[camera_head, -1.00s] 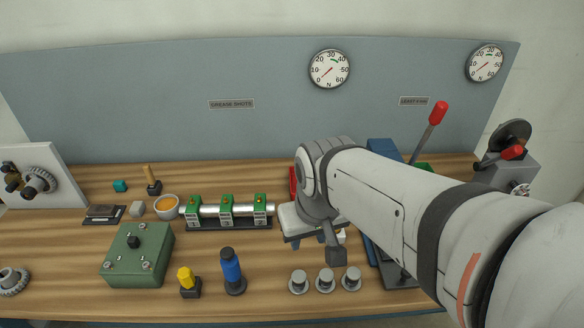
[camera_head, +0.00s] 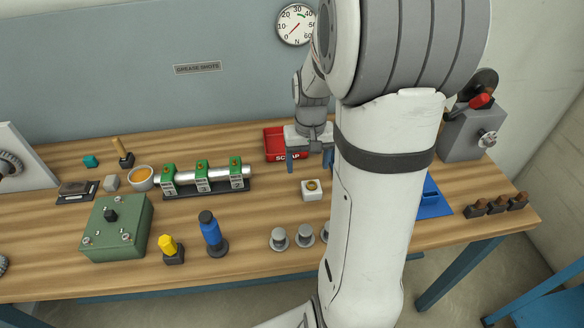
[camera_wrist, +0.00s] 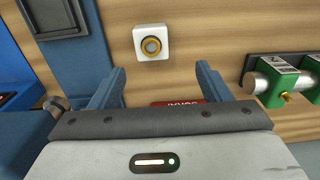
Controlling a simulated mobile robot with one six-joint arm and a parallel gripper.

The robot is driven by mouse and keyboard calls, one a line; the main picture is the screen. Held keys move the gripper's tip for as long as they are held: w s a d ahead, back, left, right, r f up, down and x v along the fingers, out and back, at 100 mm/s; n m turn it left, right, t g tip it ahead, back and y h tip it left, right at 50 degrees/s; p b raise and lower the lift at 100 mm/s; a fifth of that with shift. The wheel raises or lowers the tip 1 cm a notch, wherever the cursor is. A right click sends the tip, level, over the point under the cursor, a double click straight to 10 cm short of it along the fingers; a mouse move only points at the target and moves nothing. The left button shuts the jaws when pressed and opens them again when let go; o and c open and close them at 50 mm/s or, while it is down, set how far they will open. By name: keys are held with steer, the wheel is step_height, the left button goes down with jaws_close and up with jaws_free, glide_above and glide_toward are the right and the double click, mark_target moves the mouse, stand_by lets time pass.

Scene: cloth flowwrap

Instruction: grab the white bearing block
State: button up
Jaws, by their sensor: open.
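The white bearing block (camera_head: 312,190) is a small white cube with a brass ring on its top face. It sits on the wooden bench, in front of the red scrap bin. In the wrist view the white bearing block (camera_wrist: 152,43) lies ahead of the fingertips, centred roughly between them and apart from both. My gripper (camera_head: 310,160) is open and empty, with blue fingers, above the bench behind the block. In the wrist view my gripper (camera_wrist: 160,72) shows both fingers spread wide.
The red scrap bin (camera_head: 280,142) is just behind my gripper. A shaft in green bearing stands (camera_head: 203,176) is to the left. Grey round knobs (camera_head: 279,239) stand in front of the block. A blue bottle-like tool (camera_head: 210,232) and a green box (camera_head: 117,228) are front left.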

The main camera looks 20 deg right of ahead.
mark_target(311, 183)
steer(key=shift+w+d+f, duration=0.1)
steer(key=shift+d+f, duration=0.1)
steer(key=shift+f, duration=0.25)
steer(key=f, duration=0.6)
steer(key=shift+s+d+f, duration=0.15)
steer(key=shift+s+d, duration=0.15)
steer(key=shift+s, duration=0.1)
steer(key=shift+f, duration=0.5)
steer(key=c, duration=1.2)
